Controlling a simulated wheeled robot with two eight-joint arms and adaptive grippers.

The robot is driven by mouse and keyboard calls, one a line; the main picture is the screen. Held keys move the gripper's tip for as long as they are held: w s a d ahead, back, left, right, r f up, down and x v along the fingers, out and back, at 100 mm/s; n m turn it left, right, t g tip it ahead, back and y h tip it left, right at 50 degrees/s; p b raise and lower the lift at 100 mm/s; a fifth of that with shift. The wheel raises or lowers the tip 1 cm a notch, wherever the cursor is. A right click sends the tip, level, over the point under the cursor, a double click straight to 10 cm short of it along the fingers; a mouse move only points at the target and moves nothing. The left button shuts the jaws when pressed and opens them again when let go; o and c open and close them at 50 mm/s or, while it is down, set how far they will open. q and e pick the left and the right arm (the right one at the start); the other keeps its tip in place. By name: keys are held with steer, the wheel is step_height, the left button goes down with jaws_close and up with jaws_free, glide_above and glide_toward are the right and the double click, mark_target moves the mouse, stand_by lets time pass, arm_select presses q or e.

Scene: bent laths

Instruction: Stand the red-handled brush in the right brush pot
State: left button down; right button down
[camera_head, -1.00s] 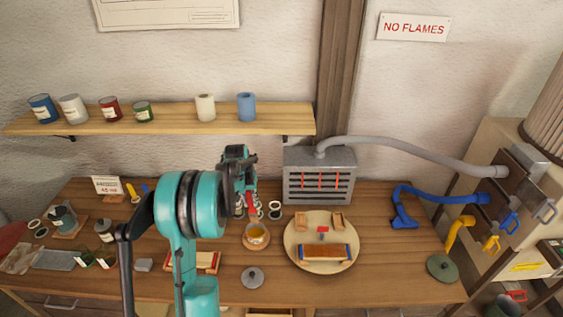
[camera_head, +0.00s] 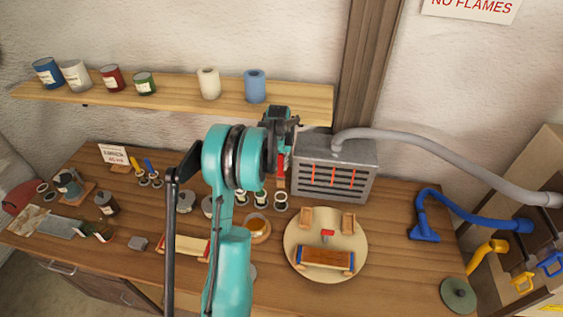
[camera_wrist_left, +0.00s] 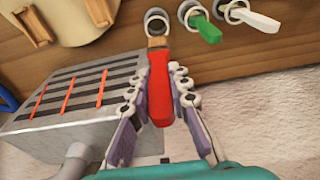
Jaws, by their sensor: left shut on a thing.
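My left gripper (camera_head: 280,124) is shut on the red-handled brush (camera_wrist_left: 160,92), which hangs handle up between its fingers. The red handle also shows in the head view (camera_head: 281,165), beside the grey slatted box. The right brush pot (camera_head: 280,201) stands on the bench just below the brush and shows in the left wrist view (camera_wrist_left: 157,20). The brush's lower end overlaps the pot's rim there; I cannot tell whether it is above or inside. A green-handled brush (camera_wrist_left: 207,28) and a white-handled brush (camera_wrist_left: 255,20) stand in the neighbouring pots. My right gripper is out of view.
The grey slatted box (camera_head: 334,168) with its hose stands close to the right of the brush. A round board (camera_head: 300,262) with wooden pieces lies in front. An amber-filled dish (camera_head: 257,228) sits near the pots. The shelf (camera_head: 180,94) runs above.

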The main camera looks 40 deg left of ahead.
mark_target(281, 173)
arm_select(q)
steer(key=shift+w+f, duration=0.1)
steer(key=shift+f, duration=0.45)
step_height(281, 173, down, 2)
steer(key=shift+b, duration=0.8)
step_height(281, 173, down, 2)
steer(key=shift+f+b, duration=0.15)
steer(key=shift+b, duration=0.5)
steer(key=shift+f+b, duration=2)
steer(key=shift+f, duration=0.45)
steer(key=c, duration=1.3)
jaws_free()
steer(key=shift+c, duration=0.2)
